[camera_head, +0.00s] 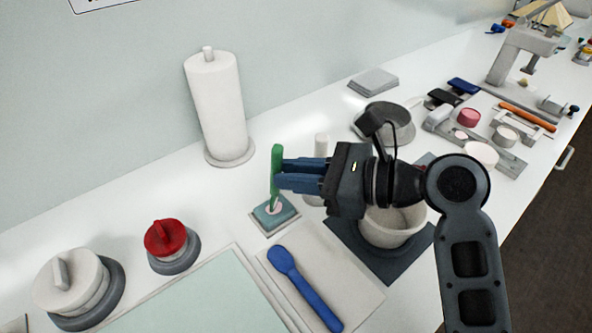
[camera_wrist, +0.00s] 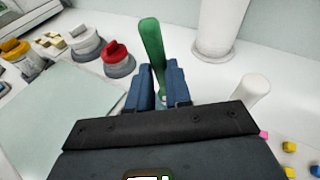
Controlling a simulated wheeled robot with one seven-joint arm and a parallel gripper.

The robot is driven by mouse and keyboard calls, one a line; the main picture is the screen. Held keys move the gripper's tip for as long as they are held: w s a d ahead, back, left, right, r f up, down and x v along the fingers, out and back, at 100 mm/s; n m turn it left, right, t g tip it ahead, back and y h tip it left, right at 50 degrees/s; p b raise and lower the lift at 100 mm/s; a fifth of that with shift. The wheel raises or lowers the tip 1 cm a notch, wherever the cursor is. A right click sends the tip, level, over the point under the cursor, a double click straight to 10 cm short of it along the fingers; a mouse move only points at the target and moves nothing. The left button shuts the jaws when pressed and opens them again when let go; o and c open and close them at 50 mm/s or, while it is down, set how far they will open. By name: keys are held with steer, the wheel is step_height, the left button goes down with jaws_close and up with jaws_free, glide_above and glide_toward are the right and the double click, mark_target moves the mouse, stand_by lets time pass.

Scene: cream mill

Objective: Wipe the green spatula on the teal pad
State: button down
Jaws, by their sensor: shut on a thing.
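The green spatula (camera_head: 276,163) stands nearly upright in my gripper (camera_head: 281,180), its lower end at the teal pad. In the wrist view the green spatula (camera_wrist: 152,42) rises between the blue fingers of my gripper (camera_wrist: 158,80), tilted slightly. The teal pad (camera_head: 285,220) sits on a small pale base on the counter, directly below my gripper. A pale round spot shows on the pad by the spatula's lower end. Whether the spatula touches the pad is hard to tell. The fingers are shut on the spatula.
A paper towel roll (camera_head: 215,108) stands behind the pad. A blue spoon (camera_head: 303,288) lies on a pale board in front. A white bowl (camera_head: 393,226) on a dark mat is at the right, below my arm. A red-lidded pot (camera_head: 166,238) stands at the left.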

steer(key=shift+d, duration=0.1)
steer(key=shift+w+d+p, duration=0.3)
steer(key=shift+d+p, duration=0.05)
steer(key=shift+p, duration=0.4)
steer(key=shift+s+a+p, duration=0.65)
steer(key=shift+a+p, duration=0.3)
steer(key=shift+p, duration=0.05)
steer(key=shift+w+d, duration=0.1)
steer(key=shift+w+d, duration=0.55)
steer(key=shift+d, duration=0.3)
